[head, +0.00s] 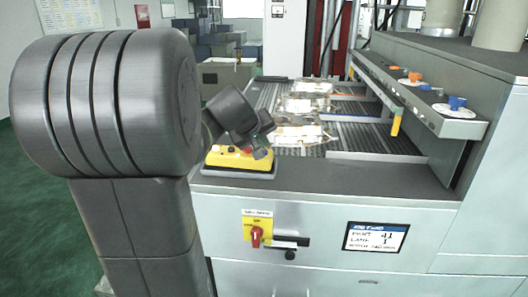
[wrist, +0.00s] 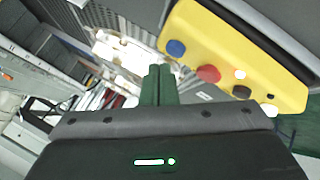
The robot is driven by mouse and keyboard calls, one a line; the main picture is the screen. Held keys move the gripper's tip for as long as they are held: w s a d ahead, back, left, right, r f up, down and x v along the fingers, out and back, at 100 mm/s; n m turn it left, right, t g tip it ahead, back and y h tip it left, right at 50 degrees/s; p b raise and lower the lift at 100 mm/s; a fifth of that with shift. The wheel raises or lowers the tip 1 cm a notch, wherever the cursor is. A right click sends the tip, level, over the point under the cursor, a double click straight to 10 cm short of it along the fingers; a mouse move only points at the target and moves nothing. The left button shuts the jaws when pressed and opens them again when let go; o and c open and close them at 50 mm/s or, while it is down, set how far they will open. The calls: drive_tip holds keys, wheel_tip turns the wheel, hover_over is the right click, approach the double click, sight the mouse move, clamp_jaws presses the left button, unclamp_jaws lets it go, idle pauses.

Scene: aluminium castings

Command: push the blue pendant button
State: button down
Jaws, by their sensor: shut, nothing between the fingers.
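The yellow pendant (head: 228,160) lies on a grey pad at the machine's front edge; it also shows in the wrist view (wrist: 228,50). Its blue button (wrist: 176,48) is at the left end there, with a red button (wrist: 208,73) and smaller buttons further along. In the head view I cannot make out the blue button; my gripper (head: 262,148) partly covers the pendant. In the wrist view my gripper (wrist: 157,72) is shut, its two green fingers together and empty. The fingertips appear just left of and below the blue button. I cannot tell whether they touch the pendant.
Castings (head: 300,132) lie on the slatted bed behind the pendant. A shelf (head: 440,122) with blue and orange knobs overhangs at right. A red rotary switch (head: 256,236) and a screen (head: 375,237) are on the front panel. The ledge right of the pendant is clear.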

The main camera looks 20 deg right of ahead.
drive_tip(key=shift+f, duration=0.15)
drive_tip(key=shift+f+b, duration=0.25)
drive_tip(key=shift+b, duration=0.25)
drive_tip(key=shift+f+b, duration=0.45)
drive_tip(key=shift+b, duration=0.05)
idle(0.4)
drive_tip(key=shift+r, duration=0.1)
drive_tip(key=shift+r+p, duration=0.65)
drive_tip(key=shift+r, duration=0.15)
wheel_tip(320, 180, up, 5)
drive_tip(key=p, duration=0.3)
drive_tip(key=shift+p, duration=0.4)
drive_tip(key=shift+a+f, duration=0.1)
drive_tip(key=shift+f, duration=0.05)
idle(0.5)
